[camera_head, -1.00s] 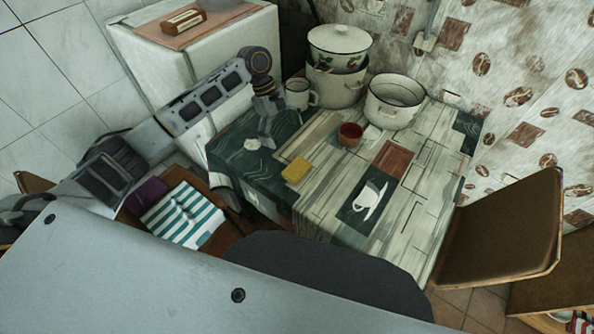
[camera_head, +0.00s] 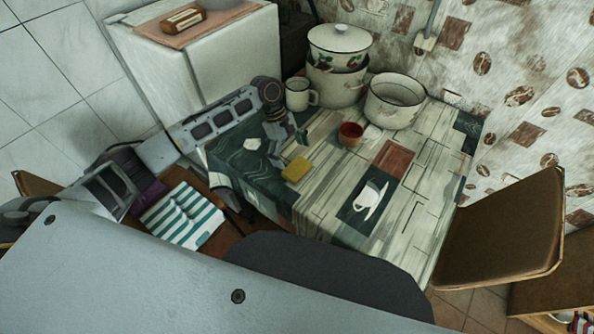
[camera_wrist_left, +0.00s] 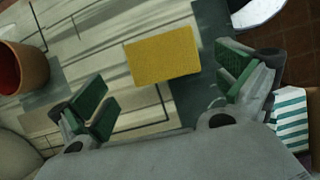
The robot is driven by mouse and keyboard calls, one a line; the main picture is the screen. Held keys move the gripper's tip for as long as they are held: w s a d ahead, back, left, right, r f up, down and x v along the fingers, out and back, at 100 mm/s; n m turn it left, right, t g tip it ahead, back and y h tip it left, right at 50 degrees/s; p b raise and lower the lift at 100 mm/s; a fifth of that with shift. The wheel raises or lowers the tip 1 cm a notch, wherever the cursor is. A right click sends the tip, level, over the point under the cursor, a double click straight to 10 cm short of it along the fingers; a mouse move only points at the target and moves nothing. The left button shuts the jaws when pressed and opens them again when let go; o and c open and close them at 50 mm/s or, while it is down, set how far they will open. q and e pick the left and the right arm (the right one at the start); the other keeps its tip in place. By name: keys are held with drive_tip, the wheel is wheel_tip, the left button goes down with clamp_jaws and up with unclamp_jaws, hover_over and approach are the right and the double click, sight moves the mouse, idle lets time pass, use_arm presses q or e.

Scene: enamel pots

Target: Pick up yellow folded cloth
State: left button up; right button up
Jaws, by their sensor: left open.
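The yellow folded cloth (camera_head: 296,169) lies flat on the table, near its left side. In the left wrist view the cloth (camera_wrist_left: 163,56) lies beyond and between the two spread fingers, with nothing gripped. My left gripper (camera_head: 291,147) is open and hangs just behind the cloth in the head view. Its green-padded fingers (camera_wrist_left: 165,95) show on both sides in the wrist view. The gap between the fingers and the cloth is hard to judge. My right gripper is not in view.
A small red-brown bowl (camera_head: 351,134) stands right of the cloth. A white mug (camera_head: 299,94), stacked pots (camera_head: 336,88) and an open white pot (camera_head: 394,101) stand at the back of the table (camera_head: 408,222). A brown chair (camera_head: 505,233) is at the right. The front tabletop is clear.

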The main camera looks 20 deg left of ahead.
sight(296, 168)
use_arm(q)
drive_tip(key=shift+d+f, duration=0.1)
drive_tip(key=shift+f, duration=0.05)
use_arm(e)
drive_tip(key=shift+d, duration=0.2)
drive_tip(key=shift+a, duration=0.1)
use_arm(q)
drive_tip(key=shift+s+d+f, duration=0.15)
drive_tip(key=shift+s+f, duration=0.05)
drive_tip(key=shift+f, duration=0.25)
drive_tip(key=x, duration=0.2)
drive_tip(key=shift+s+d+f, duration=0.15)
drive_tip(key=shift+f, duration=0.15)
drive_tip(key=shift+d+f, duration=0.1)
drive_tip(key=shift+f, duration=0.25)
drive_tip(key=shift+s+d+f, duration=0.1)
drive_tip(key=shift+d+f, duration=0.05)
drive_tip(key=shift+f, duration=0.15)
drive_tip(key=c, duration=0.7)
drive_tip(key=shift+c, duration=0.4)
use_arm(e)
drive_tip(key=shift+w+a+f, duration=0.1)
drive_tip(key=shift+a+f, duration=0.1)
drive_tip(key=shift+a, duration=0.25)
